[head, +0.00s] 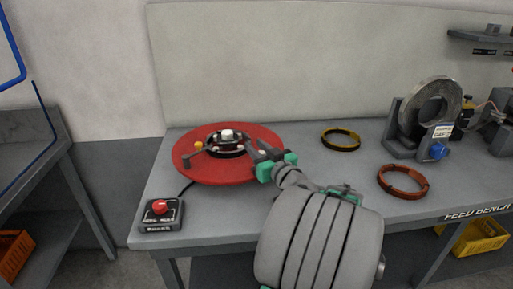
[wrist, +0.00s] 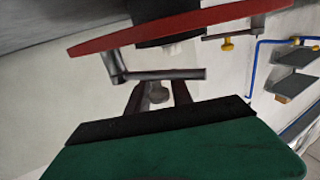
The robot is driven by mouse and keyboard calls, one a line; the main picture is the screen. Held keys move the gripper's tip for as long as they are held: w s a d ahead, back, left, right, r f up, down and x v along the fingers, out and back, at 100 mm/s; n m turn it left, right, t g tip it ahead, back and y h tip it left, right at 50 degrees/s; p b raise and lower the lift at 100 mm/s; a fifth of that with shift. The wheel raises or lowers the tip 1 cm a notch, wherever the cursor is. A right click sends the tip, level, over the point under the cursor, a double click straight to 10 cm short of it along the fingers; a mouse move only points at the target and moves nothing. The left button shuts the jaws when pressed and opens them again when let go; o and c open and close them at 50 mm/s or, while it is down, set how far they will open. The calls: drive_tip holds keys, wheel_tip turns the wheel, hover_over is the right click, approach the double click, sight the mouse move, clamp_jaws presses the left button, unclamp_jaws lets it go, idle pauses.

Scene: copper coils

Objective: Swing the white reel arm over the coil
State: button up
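The red reel disc (head: 190,170) lies on the grey bench, with a pale hub (head: 227,134) and a dark-banded coil (head: 229,149) around it. My gripper (head: 262,150) is at the disc's right edge. In the wrist view, a pale grey reel arm (wrist: 165,75) crosses just beyond my gripper's fingers (wrist: 158,88). The fingers are apart, with a grey knob (wrist: 157,94) between them; contact is unclear. No arm looks clearly white, and the one beside my gripper is mostly hidden in the head view.
A red button box (head: 162,214) stands at the bench's front left. A yellow-black coil (head: 341,139) and a copper coil (head: 403,181) lie to the right. Bench behind my gripper is clear.

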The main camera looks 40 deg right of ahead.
clamp_jaws()
idle(1.0)
